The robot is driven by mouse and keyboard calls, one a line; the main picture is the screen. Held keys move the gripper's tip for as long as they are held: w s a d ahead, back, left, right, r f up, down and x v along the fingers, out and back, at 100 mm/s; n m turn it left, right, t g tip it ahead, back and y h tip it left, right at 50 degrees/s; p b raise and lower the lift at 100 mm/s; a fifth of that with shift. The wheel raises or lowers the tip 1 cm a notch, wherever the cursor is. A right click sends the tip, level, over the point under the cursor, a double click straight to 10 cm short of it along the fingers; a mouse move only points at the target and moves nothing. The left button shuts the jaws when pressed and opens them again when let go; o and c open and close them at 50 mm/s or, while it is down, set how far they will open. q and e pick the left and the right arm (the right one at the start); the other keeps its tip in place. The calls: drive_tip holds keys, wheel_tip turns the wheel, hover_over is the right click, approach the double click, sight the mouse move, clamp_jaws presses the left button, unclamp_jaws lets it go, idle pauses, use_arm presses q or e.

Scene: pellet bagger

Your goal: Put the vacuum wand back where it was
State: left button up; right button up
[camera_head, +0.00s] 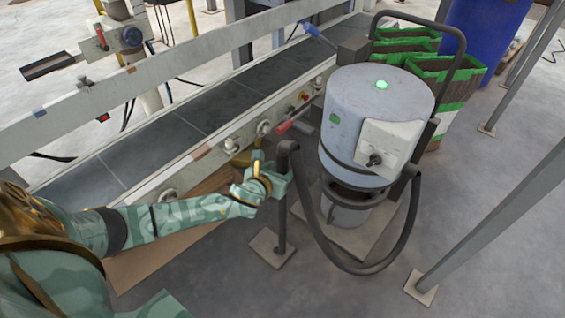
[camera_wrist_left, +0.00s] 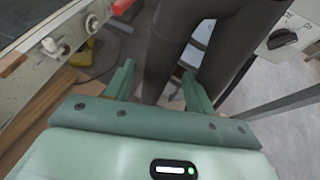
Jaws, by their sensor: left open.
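The vacuum wand (camera_head: 282,208) is a dark tube standing upright, its bent top joined to a dark hose (camera_head: 325,240) that loops to the grey vacuum (camera_head: 375,105). My left gripper (camera_head: 280,180) is beside the wand, just below its bend. In the left wrist view the dark wand (camera_wrist_left: 168,55) rises beyond and between the two open green fingers (camera_wrist_left: 157,80). I cannot tell whether a finger touches it. The wand's lower end is near a pale floor plate (camera_head: 265,248); how it is held there is unclear. My right gripper is out of view.
A conveyor (camera_head: 210,95) with side knobs runs behind my left arm. Grey posts (camera_head: 500,215) rise at the right. A brown board (camera_head: 150,265) lies under my arm.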

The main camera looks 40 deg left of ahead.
use_arm(q)
drive_tip(key=a+p+v, duration=0.1)
drive_tip(key=p+v, duration=0.1)
drive_tip(key=v, duration=0.4)
drive_tip(key=s+f+n+g, duration=0.8)
drive_tip(key=s+f+n, duration=0.9)
drive_tip(key=s+f, duration=1)
drive_tip(key=s+d+f+n+g, duration=0.2)
drive_tip(key=s+d+n, duration=0.1)
drive_tip(key=s, duration=0.7)
drive_tip(key=s+d+f+n+g+h, duration=0.1)
drive_tip(key=s+d+n+g, duration=0.1)
drive_tip(key=s+n, duration=0.4)
drive_tip(key=s+d+f+n+g+h, duration=0.1)
drive_tip(key=s+d+n, duration=0.3)
drive_tip(key=s, duration=1)
drive_tip(key=shift+s+d+f+n+g, duration=0.2)
drive_tip(key=shift+d+f+n+g, duration=0.15)
drive_tip(key=shift+f, duration=0.55)
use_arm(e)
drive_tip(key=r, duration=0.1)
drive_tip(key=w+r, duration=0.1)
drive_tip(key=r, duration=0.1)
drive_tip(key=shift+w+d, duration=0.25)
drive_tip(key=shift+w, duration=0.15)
